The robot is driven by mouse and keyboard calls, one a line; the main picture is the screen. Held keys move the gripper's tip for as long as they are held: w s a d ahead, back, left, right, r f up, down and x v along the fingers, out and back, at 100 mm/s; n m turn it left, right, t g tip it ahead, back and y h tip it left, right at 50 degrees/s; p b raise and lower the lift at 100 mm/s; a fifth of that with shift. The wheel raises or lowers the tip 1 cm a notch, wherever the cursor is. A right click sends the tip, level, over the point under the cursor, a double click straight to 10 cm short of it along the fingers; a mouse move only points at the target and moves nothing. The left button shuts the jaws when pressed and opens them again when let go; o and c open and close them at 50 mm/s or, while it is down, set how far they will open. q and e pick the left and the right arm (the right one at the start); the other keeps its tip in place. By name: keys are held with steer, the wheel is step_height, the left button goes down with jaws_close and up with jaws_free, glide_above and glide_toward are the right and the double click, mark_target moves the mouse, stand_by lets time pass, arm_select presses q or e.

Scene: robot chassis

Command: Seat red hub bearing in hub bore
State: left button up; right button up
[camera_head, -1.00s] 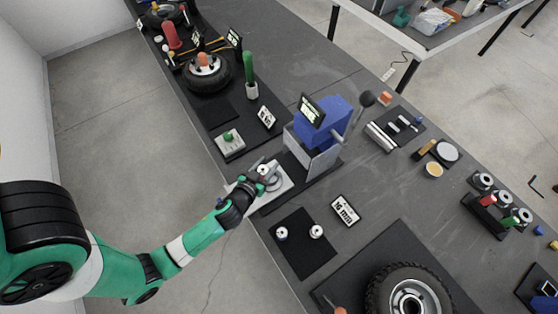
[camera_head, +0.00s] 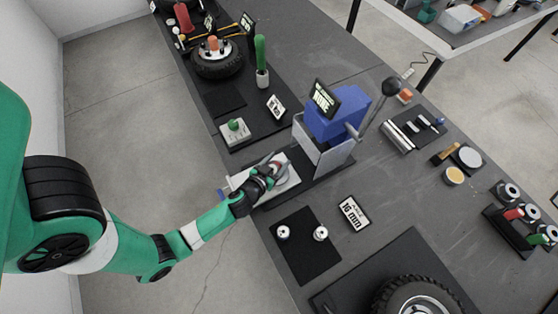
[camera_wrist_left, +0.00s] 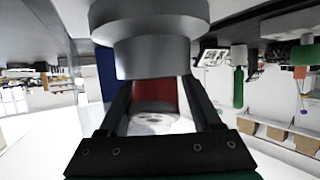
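My left gripper (camera_head: 272,170) is at the press, over the pale base plate (camera_head: 292,185). A red part (camera_wrist_left: 155,95), which looks like the red hub bearing, lies between its two fingers; red also shows at the fingertips in the head view. In the left wrist view, which is upside down, a stepped grey cylinder (camera_wrist_left: 150,40), perhaps the hub, meets the red part and covers the fingertips. I cannot tell whether the fingers touch the red part or how deep it sits. My right gripper is not in view.
The blue press (camera_head: 335,115) with its lever stands just beyond the gripper. Two silver parts (camera_head: 283,232) (camera_head: 320,233) stand on a black mat. A "16 mm" sign (camera_head: 353,212) and a tyre (camera_head: 420,298) are nearer. Bare tabletop lies right of the sign.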

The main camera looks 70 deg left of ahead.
arm_select(q)
steer(key=shift+o, duration=0.6)
steer(key=shift+w+r, duration=0.15)
steer(key=v, duration=1.2)
steer(key=shift+b, duration=0.45)
steer(key=shift+o, duration=0.5)
